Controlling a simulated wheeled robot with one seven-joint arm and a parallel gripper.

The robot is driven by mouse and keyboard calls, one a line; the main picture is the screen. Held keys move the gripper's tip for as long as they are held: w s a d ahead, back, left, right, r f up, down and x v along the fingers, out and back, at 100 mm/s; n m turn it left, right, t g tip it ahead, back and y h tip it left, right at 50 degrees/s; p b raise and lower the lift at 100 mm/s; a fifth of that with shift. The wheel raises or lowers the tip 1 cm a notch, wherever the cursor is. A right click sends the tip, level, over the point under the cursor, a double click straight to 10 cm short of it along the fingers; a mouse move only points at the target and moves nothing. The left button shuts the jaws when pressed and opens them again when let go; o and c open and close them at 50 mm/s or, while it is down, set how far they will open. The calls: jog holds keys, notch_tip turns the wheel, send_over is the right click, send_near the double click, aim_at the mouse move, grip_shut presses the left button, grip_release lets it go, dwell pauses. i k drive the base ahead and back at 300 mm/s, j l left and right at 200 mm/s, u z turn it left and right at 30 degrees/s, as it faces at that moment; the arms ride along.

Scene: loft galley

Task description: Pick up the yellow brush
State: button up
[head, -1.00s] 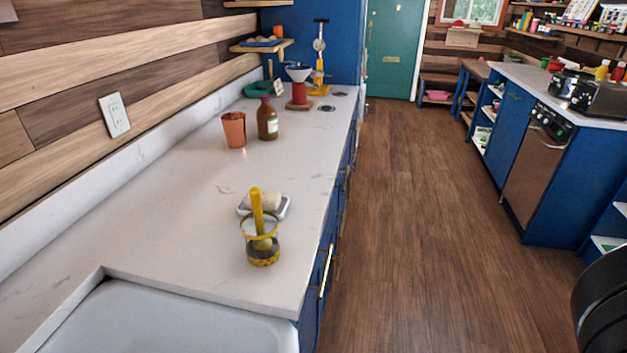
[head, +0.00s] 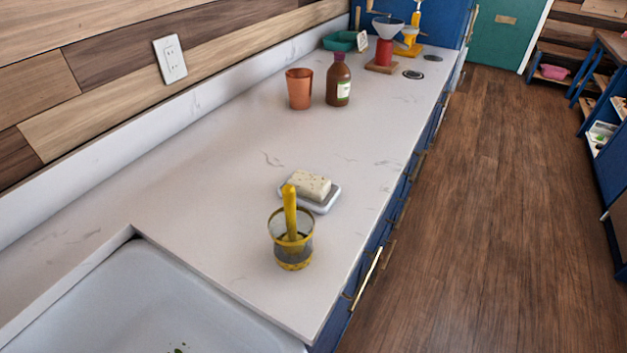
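The yellow brush (head: 290,208) stands nearly upright in a clear holder with a yellow rim and base (head: 294,262) on the white counter, near the sink corner. Its handle points up, and its lower end is inside the holder. My gripper does not show in the head view.
A soap bar (head: 308,185) on a white dish (head: 322,204) sits just behind the holder. A copper cup (head: 299,90) and a brown bottle (head: 338,80) stand farther back. The sink (head: 150,305) is at the front left. Wooden floor (head: 480,200) lies open to the right.

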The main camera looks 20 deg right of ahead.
aim_at(288, 191)
jog(key=u, duration=0.35)
jog(key=i+l+u, duration=0.15)
jog(key=u, duration=0.3)
jog(key=l+u, duration=0.25)
jog(key=u, duration=0.2)
jog(key=i+l+u, duration=0.15)
jog(key=u, duration=0.3)
jog(key=l, duration=0.55)
